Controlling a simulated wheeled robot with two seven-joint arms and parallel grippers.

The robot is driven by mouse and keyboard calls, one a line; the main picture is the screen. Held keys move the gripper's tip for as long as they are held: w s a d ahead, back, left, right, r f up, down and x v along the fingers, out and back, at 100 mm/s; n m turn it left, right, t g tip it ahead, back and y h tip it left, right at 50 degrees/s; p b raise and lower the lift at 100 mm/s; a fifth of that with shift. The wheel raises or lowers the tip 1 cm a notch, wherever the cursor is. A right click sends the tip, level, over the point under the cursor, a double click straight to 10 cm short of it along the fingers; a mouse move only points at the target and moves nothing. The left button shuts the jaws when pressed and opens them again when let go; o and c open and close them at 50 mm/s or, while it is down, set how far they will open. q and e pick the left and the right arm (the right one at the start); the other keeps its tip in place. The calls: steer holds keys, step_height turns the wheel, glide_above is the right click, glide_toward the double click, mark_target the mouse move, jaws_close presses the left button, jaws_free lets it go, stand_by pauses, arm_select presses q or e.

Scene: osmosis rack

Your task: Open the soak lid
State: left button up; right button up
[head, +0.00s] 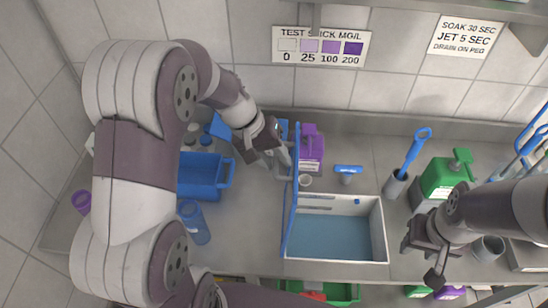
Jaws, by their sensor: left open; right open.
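The soak tub (387,235) is a white-rimmed box with a blue inside at the centre of the bench. Its blue lid (290,205) stands up along the tub's left edge, seen nearly edge-on, and the tub's inside is exposed. My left gripper (284,163) is open at the left side of the lid, near its upper half. Whether its fingers touch the lid or a handle on it I cannot tell. My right gripper (422,262) is open and empty, to the right of the tub.
A blue bin (200,178) and a blue jug (195,222) stand left of the lid. A purple bottle (311,150) stands behind the tub. A blue brush (412,150) stands in a grey cup (396,185), beside a green jug (442,177). A green tray (340,293) lies below the front edge.

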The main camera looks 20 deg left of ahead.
arm_select(q)
steer(key=v, duration=0.3)
steer(key=shift+r+b, duration=0.1)
steer(key=shift+b, duration=0.2)
steer(key=w+p+v, duration=0.1)
steer(key=p+v, duration=0.6)
steer(key=v, duration=0.2)
steer(key=shift+s+a+p, duration=0.2)
steer(key=shift+s+p, duration=0.1)
steer(key=shift+s, duration=0.2)
steer(key=shift+w, duration=0.1)
